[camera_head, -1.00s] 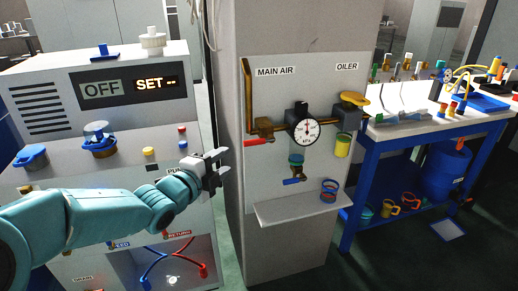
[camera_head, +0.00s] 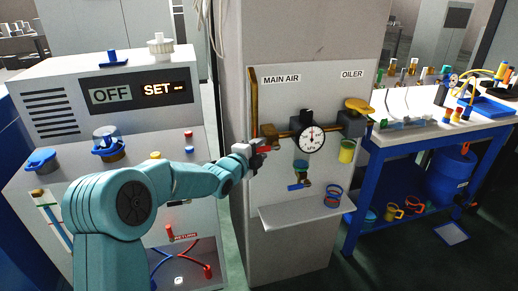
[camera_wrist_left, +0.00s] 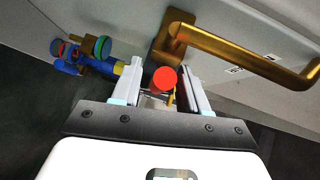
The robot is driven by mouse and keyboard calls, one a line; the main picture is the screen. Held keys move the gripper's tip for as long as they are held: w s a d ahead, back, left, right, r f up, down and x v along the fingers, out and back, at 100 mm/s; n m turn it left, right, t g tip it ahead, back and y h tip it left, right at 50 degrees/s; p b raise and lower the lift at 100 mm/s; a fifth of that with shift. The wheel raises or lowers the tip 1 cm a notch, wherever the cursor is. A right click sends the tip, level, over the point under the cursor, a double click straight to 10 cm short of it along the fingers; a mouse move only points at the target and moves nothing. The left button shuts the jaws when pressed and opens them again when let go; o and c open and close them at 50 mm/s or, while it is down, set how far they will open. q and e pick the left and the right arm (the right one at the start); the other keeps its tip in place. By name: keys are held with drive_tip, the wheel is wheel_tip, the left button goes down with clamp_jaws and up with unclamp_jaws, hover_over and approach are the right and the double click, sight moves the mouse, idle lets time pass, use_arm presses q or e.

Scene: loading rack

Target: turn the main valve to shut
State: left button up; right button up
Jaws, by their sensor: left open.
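The main valve's red lever (camera_head: 264,149) is on the brass pipe (camera_head: 253,105) under the MAIN AIR label and points left, roughly level. My left gripper (camera_head: 254,150) is at the lever's free end, partly covering it. In the left wrist view the lever shows end-on as a red round tip (camera_wrist_left: 165,78). The valve body is mostly hidden behind the gripper in the head view. My right gripper is not in view.
A pressure gauge (camera_head: 311,138) and a yellow oiler cap (camera_head: 358,105) are right of the valve. A blue drain handle (camera_head: 297,187) hangs below, above a grey shelf (camera_head: 300,212). A control cabinet (camera_head: 50,105) stands left and a blue bench (camera_head: 400,146) right.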

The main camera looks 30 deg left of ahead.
use_arm(q)
clamp_jaws()
